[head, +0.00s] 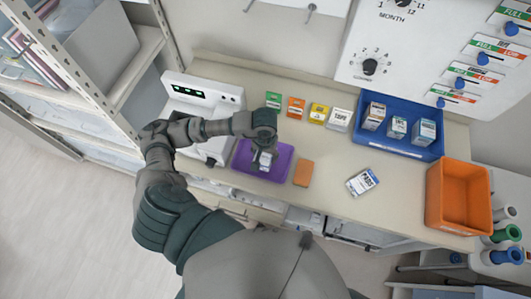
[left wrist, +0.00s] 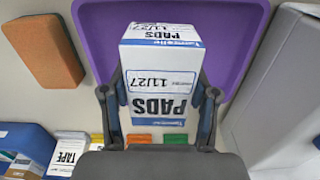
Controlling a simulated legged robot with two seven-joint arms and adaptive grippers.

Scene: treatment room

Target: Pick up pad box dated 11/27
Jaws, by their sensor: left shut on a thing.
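The pad box (left wrist: 158,85) is white with blue trim and reads "PADS" and "11/27" in the left wrist view. My left gripper (left wrist: 160,98) is shut on it, with one finger on each side. In the head view the left gripper (head: 265,150) is over the purple tray (head: 246,170), and its hand hides much of the box. I cannot tell whether the box touches the tray. A second box marked PADS (head: 363,182) lies on the counter to the right; its date is too small to read. My right gripper is not in view.
An orange block (head: 303,173) lies right of the tray. Several small coloured boxes, one marked TAPE (head: 339,120), stand behind. A blue bin (head: 408,149) holds boxes; an orange bin (head: 443,197) is empty. A white device (head: 198,103) stands left. The counter's front middle is clear.

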